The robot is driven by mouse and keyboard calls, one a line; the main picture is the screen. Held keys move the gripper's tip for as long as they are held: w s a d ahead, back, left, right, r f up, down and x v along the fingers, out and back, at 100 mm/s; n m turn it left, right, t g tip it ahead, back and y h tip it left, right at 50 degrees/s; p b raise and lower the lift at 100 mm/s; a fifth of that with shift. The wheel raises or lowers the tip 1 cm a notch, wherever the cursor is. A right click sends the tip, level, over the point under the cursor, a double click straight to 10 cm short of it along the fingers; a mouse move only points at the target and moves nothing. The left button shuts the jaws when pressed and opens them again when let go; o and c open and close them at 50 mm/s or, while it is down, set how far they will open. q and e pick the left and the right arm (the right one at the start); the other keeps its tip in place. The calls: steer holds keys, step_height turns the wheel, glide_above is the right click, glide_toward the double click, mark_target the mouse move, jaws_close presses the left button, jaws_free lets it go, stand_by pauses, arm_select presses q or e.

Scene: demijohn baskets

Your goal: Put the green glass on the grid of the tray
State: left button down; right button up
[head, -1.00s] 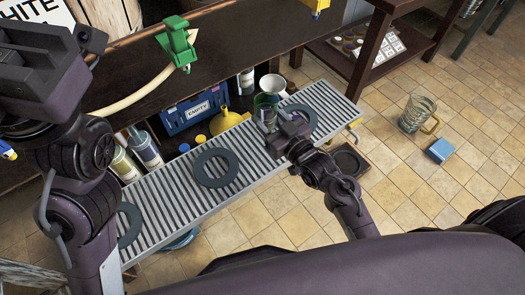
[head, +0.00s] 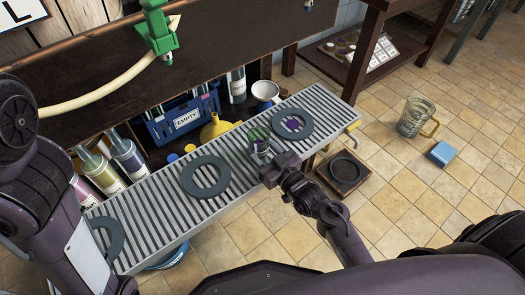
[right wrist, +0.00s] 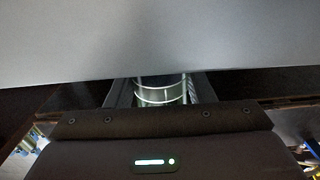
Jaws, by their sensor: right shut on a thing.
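The green glass (head: 257,134) is see-through and stands roughly upright over the grid, between two grey rings. My right gripper (head: 262,149) is shut on it from the front. In the right wrist view the clear glass (right wrist: 160,91) shows between the fingers. The long tray (head: 150,206) has a ribbed grey grid and runs diagonally across the head view. I cannot tell whether the glass base touches the grid. My left arm shows at the left edge; its gripper is out of view.
Grey rings (head: 205,161) lie on the grid, another at the far right end (head: 292,107).

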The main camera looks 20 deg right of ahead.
steer(key=o, duration=1.2)
steer(key=shift+f, duration=0.15)
